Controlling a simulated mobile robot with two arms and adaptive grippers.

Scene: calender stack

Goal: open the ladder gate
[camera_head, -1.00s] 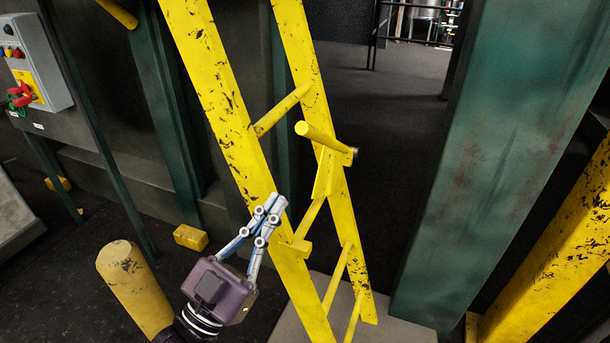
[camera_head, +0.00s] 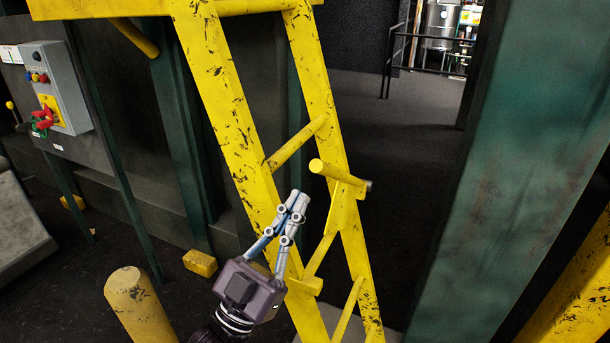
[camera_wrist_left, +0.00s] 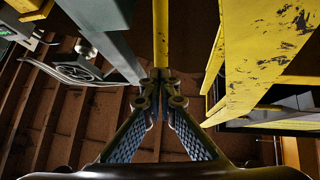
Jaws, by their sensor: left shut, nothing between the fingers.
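The yellow ladder (camera_head: 226,110) with chipped paint stands tilted in the middle of the head view. A yellow gate piece (camera_head: 344,205) with a short round bar (camera_head: 334,172) sticking out sits at its right rail, partway up. My left gripper (camera_head: 298,200) is shut and empty. In the head view it overlaps the ladder's left rail, left of and below the round bar; I cannot tell whether it touches. In the left wrist view the closed fingertips (camera_wrist_left: 160,76) point up, with yellow ladder parts (camera_wrist_left: 265,50) to the right. My right gripper is not in view.
A green column (camera_head: 500,170) stands right of the ladder, with a dark open floor between and behind. A yellow post (camera_head: 138,303) stands at lower left. A grey control box (camera_head: 58,85) with a red handle is at far left.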

